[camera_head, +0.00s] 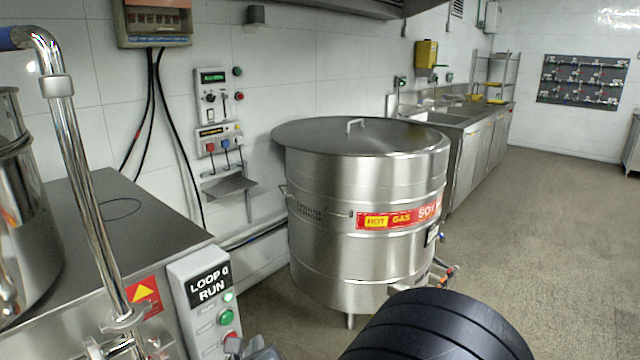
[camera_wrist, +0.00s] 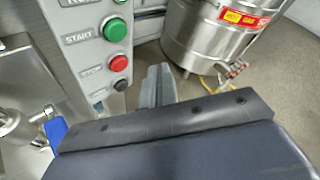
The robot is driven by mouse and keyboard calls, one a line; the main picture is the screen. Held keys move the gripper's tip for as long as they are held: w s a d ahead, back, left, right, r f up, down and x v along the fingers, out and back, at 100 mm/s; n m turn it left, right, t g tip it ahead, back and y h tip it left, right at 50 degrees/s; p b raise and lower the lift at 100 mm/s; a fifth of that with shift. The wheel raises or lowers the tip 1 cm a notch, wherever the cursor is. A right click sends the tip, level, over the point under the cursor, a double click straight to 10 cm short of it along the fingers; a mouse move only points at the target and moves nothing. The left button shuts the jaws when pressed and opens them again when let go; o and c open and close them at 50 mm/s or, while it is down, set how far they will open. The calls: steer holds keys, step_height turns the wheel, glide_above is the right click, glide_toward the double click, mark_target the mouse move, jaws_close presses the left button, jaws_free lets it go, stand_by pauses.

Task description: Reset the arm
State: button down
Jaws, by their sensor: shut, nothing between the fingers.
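My gripper (camera_head: 248,347) shows at the bottom edge of the head view, just right of the control panel's lower end. In the wrist view my gripper (camera_wrist: 157,86) has its grey fingers together and empty, right of the buttons and apart from them as far as I can tell. The control panel (camera_head: 181,281) is marked "LOOP 0 RUN". It has a green START button (camera_wrist: 115,30), a red STOP button (camera_wrist: 118,63) and a small dark button (camera_wrist: 121,85) below. The black rounded part at the bottom of the head view is my arm.
A large steel vat (camera_head: 330,250) with a flat lid stands just beyond my arm. A steel machine (camera_head: 130,215) with a bent pipe (camera_head: 85,180) is at the left. Sink counters (camera_head: 480,150) line the back wall. The floor (camera_head: 560,240) at the right is clear.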

steer(key=shift+s+d+b, duration=0.3)
steer(key=shift+s+d, duration=0.55)
steer(key=shift+d, duration=0.2)
steer(key=w+a, duration=0.2)
steer(key=a, duration=0.1)
steer(key=w+a, duration=0.1)
steer(key=shift+w+a+f+b, duration=0.25)
steer(key=shift+w+a+b, duration=0.05)
steer(key=shift+w+b, duration=0.1)
steer(key=shift+b, duration=0.35)
steer(key=r+p, duration=0.1)
steer(key=p, duration=0.3)
